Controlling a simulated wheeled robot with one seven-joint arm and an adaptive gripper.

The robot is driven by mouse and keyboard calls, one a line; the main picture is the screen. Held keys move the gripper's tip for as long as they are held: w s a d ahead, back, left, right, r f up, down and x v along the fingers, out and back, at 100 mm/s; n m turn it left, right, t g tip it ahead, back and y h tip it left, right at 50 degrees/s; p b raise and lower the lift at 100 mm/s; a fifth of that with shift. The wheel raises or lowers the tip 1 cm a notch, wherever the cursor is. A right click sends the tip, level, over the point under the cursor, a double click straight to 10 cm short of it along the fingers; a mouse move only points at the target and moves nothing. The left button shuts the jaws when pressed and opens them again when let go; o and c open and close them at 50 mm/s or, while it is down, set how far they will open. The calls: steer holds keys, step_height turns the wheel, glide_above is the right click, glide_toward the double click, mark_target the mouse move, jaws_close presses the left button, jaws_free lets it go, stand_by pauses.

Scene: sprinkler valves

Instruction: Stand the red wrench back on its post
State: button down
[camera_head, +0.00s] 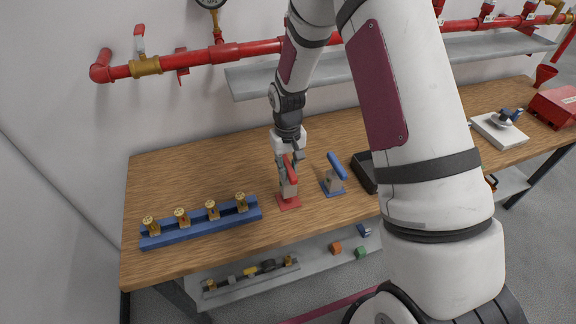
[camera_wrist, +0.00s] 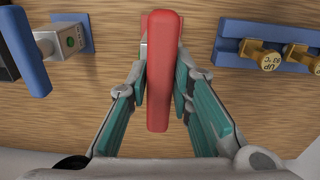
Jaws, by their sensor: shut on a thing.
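The handle hides most of the post and base there.
A blue wrench (camera_head: 337,165) stands on its post just right. A blue rail (camera_head: 200,227) with several brass valves lies to the left. A black tray (camera_head: 366,175) sits further right. Red pipes (camera_head: 200,57) and a grey shelf (camera_head: 262,80) run along the wall behind.

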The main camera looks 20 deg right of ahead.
steer(key=shift+f+b, duration=0.55)
steer(key=shift+f, duration=1.55)
steer(key=c, duration=1.3)
jaws_free()
steer(key=shift+c, duration=0.2)
step_height(320, 180, up, 12)
